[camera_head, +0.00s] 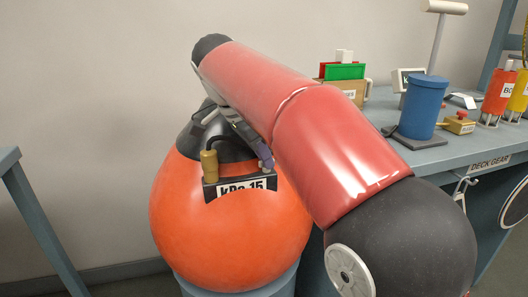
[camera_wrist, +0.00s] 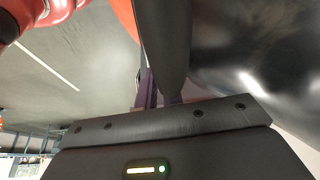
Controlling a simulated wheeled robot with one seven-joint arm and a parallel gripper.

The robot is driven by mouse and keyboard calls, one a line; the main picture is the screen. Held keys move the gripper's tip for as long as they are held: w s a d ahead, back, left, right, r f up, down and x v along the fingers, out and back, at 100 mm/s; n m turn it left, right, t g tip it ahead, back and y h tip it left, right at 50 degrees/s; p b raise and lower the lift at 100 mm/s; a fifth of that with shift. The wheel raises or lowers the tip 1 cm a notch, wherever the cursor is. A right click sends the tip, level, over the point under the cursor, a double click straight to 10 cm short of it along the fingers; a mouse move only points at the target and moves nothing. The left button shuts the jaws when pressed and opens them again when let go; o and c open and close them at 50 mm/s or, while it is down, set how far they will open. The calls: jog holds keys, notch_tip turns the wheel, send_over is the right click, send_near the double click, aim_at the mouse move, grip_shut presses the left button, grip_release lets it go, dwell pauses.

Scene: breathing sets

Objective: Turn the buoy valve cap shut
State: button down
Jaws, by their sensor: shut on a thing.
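The orange buoy (camera_head: 230,235) with a black top stands at the middle left of the head view. My gripper (camera_head: 262,155) is at the buoy's upper side, its jaws shut. They appear to be on the valve cap, which the hand and arm hide in the head view. In the wrist view a dark, long, rounded piece (camera_wrist: 163,45) rises by the purple finger parts (camera_wrist: 152,92); I cannot tell its outline fully. A brass cylinder (camera_head: 209,165) stands left of my fingers.
A blue-grey frame (camera_head: 35,215) stands at the left. Bare wall is behind the buoy.

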jog(key=shift+w+m+g, duration=0.1)
jog(key=shift+m+g, duration=0.2)
jog(key=shift+m, duration=0.6)
jog(key=c, duration=1.5)
grip_release()
jog(key=shift+c, duration=0.2)
